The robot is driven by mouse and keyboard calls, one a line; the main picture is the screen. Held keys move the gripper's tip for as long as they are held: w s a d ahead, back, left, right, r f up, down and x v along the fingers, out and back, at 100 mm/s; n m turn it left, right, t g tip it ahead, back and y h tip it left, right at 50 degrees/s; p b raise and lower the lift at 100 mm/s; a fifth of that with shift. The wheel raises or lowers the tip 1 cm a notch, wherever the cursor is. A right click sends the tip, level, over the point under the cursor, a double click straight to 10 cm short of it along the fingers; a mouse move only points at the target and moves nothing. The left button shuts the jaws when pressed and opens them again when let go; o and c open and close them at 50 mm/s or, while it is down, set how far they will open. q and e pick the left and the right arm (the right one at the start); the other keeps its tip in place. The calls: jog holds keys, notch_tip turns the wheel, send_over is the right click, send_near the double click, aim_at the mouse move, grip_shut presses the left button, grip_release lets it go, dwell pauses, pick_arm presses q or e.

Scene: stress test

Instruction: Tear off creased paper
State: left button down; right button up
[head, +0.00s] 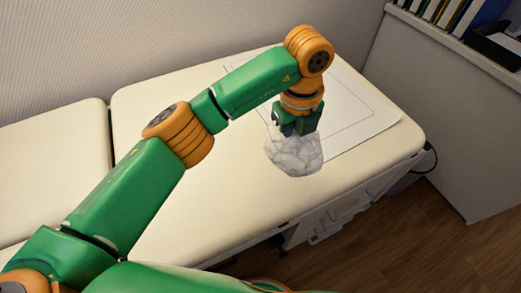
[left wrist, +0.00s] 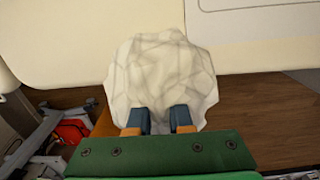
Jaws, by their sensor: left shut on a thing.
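A crumpled ball of white creased paper (head: 294,156) hangs at the tip of my left gripper (head: 298,126) in the head view. In the left wrist view the creased paper (left wrist: 160,72) fills the middle, and the fingers of my left gripper (left wrist: 160,121) are shut on its near edge. A flat white sheet (head: 366,118) with a thin printed outline lies on the cream padded couch (head: 215,215), behind and right of the ball. The sheet's corner also shows in the left wrist view (left wrist: 250,40). My right gripper is not in view.
A second cream pad (head: 50,150) adjoins the couch at left. A grey partition (head: 440,110) with a shelf of binders (head: 445,12) stands at right. Wooden floor (head: 400,240) lies below the couch's front edge. Red and grey items (left wrist: 72,130) show at lower left in the wrist view.

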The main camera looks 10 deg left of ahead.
pick_arm(q)
jog(key=shift+d+r, duration=0.35)
notch_tip(320, 180, up, 6)
jog(key=p, duration=0.5)
jog(key=shift+f, duration=0.1)
